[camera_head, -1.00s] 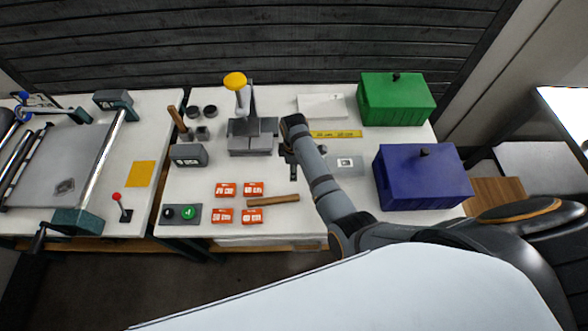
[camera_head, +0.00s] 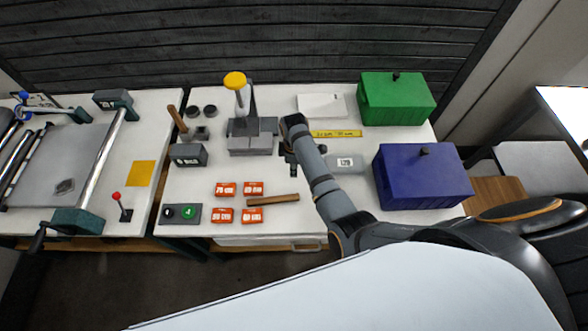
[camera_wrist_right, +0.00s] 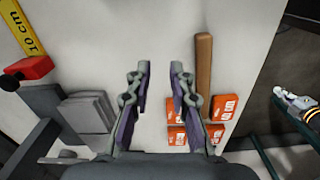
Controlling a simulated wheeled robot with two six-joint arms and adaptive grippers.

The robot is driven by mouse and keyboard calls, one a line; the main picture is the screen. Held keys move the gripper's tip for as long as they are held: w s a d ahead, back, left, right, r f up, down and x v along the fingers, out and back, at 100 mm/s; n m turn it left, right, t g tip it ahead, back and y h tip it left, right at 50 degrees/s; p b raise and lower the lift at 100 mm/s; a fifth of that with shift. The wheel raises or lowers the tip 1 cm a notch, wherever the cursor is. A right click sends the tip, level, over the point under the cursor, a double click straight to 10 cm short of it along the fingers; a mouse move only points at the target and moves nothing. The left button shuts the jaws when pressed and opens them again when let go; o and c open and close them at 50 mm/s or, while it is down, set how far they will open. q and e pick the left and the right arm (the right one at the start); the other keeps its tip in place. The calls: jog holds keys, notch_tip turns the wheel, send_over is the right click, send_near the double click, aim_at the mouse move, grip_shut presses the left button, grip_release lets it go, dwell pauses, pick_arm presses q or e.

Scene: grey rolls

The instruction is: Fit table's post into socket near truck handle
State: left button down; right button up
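A white upright post with a yellow cap (camera_head: 235,80) stands on the middle table (camera_head: 290,222), behind a grey stepped block (camera_head: 250,146). I cannot pick out a truck handle or a clear socket. Two dark round cups (camera_head: 210,110) are left of the post. My right gripper (camera_head: 292,165) hangs over the table, right of the stepped block. In the right wrist view its two fingers (camera_wrist_right: 160,70) are apart, with only tabletop between them. A small silver tip with an orange-striped black part (camera_wrist_right: 295,100) shows at the right edge there; it may be my left gripper.
A green box (camera_head: 397,102) and a blue box (camera_head: 422,180) stand at the right. Orange labels (camera_head: 225,190), a wooden bar (camera_head: 273,199) and a button panel (camera_head: 180,214) lie in front. A yellow ruler (camera_head: 335,134) lies behind my right gripper. A roller machine (camera_head: 58,165) is at left.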

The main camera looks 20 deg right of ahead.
jog(key=o, duration=1.1)
